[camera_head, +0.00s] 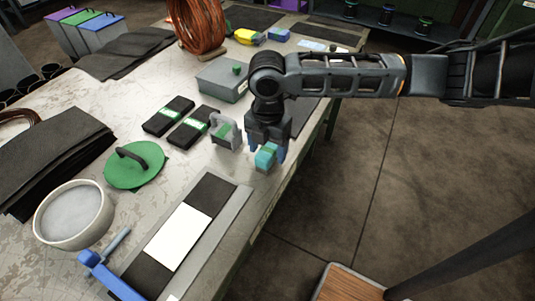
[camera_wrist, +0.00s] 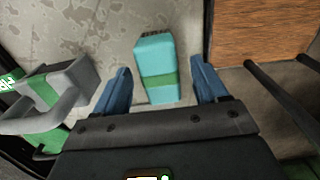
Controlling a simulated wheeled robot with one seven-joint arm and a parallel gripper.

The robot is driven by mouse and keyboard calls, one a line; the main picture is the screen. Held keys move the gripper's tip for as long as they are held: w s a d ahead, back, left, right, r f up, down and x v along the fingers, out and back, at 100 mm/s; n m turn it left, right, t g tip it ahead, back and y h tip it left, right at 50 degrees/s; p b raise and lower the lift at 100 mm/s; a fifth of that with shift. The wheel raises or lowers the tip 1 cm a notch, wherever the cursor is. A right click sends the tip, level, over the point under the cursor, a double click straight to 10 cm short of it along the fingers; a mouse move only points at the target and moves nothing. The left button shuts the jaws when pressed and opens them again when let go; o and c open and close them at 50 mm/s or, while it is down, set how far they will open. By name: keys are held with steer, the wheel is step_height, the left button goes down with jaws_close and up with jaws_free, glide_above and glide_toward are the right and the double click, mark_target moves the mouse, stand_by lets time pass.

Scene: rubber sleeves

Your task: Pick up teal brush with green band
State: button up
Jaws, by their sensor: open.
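The teal brush (camera_wrist: 156,62) with a green band lies on the table in the wrist view, with dark bristles at its far end. It also shows in the head view (camera_head: 266,157), below my gripper near the table's right edge. My gripper (camera_wrist: 160,88) is open, with one blue fingertip on each side of the brush. I see gaps between the brush and both fingers in the wrist view. In the head view my gripper (camera_head: 268,150) points down and partly hides the brush.
A grey tool with a handle and green part (camera_head: 224,131) stands just left of the brush. A grey box (camera_head: 222,80) with a green knob is behind. A dark mat with a white sheet (camera_head: 180,236) lies in front. The table edge is close on the right.

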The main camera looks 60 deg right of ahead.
steer(key=shift+f, duration=0.65)
steer(key=shift+c, duration=0.4)
steer(key=c, duration=1)
steer(key=shift+r, duration=0.1)
steer(key=shift+r, duration=0.5)
step_height(320, 180, up, 3)
steer(key=shift+w+f+b, duration=0.1)
steer(key=shift+f+b, duration=0.05)
steer(key=shift+b, duration=0.2)
steer(key=s+d+r, duration=0.2)
steer(key=d, duration=0.1)
steer(key=s+d+r+b, duration=0.1)
steer(key=d+r, duration=0.1)
steer(key=d, duration=0.2)
steer(key=s+d+r+b, duration=0.1)
steer(key=s+d+r, duration=0.1)
steer(key=d+r, duration=0.1)
steer(key=shift+s+d+r, duration=0.1)
steer(key=shift+s+d, duration=0.05)
steer(key=shift+s, duration=0.15)
